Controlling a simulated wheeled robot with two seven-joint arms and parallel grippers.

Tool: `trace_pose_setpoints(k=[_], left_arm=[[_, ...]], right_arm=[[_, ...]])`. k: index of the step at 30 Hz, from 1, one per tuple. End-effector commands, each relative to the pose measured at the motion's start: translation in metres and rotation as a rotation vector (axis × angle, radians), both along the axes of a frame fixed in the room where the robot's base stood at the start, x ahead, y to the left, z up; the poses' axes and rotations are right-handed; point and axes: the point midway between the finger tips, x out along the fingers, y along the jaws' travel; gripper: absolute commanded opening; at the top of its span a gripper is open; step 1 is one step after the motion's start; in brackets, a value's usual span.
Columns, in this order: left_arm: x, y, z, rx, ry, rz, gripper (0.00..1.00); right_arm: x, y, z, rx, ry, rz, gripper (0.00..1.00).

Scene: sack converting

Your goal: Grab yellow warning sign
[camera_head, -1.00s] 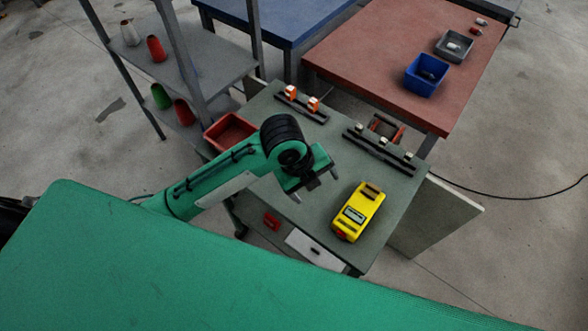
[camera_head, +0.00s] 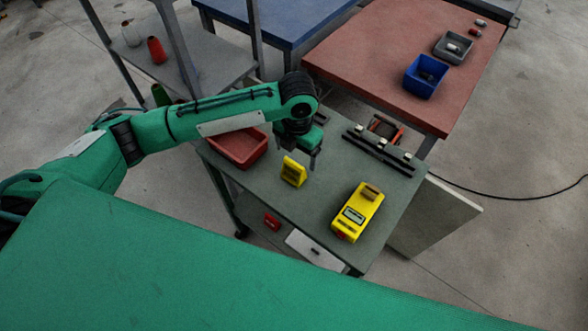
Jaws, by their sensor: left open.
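The yellow warning sign (camera_head: 293,171) stands on the grey-green cart top (camera_head: 345,160), near its middle. It looks like a small yellow folded stand with a dark opening. My right gripper is not in view.
A yellow handheld device (camera_head: 357,212) lies on the cart's right part. A red bin (camera_head: 238,147) stands at its left, and a black rack (camera_head: 379,152) lies at the back. A red-topped table (camera_head: 385,65) holds a blue bin (camera_head: 425,76).

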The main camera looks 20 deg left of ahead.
Motion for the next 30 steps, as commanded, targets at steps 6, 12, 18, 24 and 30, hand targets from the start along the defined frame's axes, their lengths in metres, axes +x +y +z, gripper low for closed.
trace_pose_setpoints(k=[6, 12, 18, 24, 30], left_arm=[[0.000, 0.000, -0.030, -0.001, 0.000, 0.001, 0.84], [-0.001, 0.001, -0.044, 0.000, 0.002, 0.001, 0.84], [0.000, 0.005, -0.075, 0.000, 0.001, 0.003, 0.84], [0.001, 0.004, -0.088, -0.001, -0.002, 0.000, 0.84], [0.001, 0.004, -0.088, -0.001, -0.003, 0.000, 0.78]], right_arm=[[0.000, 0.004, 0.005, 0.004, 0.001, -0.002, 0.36], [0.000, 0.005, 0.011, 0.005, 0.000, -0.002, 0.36], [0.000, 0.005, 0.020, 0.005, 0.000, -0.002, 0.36], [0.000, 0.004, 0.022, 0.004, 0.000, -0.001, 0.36], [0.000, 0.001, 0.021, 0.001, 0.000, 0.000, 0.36]])
